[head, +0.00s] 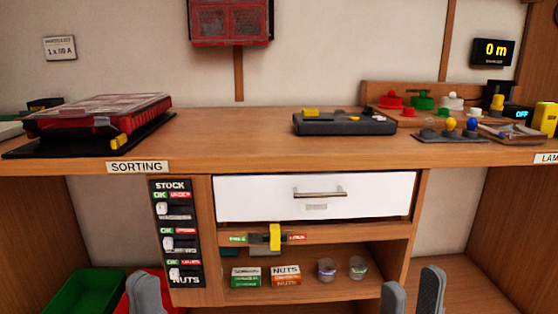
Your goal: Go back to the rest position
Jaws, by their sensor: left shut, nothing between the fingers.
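My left gripper (147,293) shows at the bottom left of the head view, in front of a red bin. Its grey fingers are together and hold nothing. My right gripper (412,283) shows at the bottom right, in front of the lower shelf area. Its two grey fingers stand apart with an empty gap between them. Both grippers are below the worktop and only their finger ends are in view. The arms and wrists are out of the picture.
A wooden bench (255,151) spans the view, with a red-lidded case (95,112) at left and a dark device (345,124) in the middle. Below are a closed white drawer (260,198), a shelf with small boxes, and green (85,292) and red (125,304) bins.

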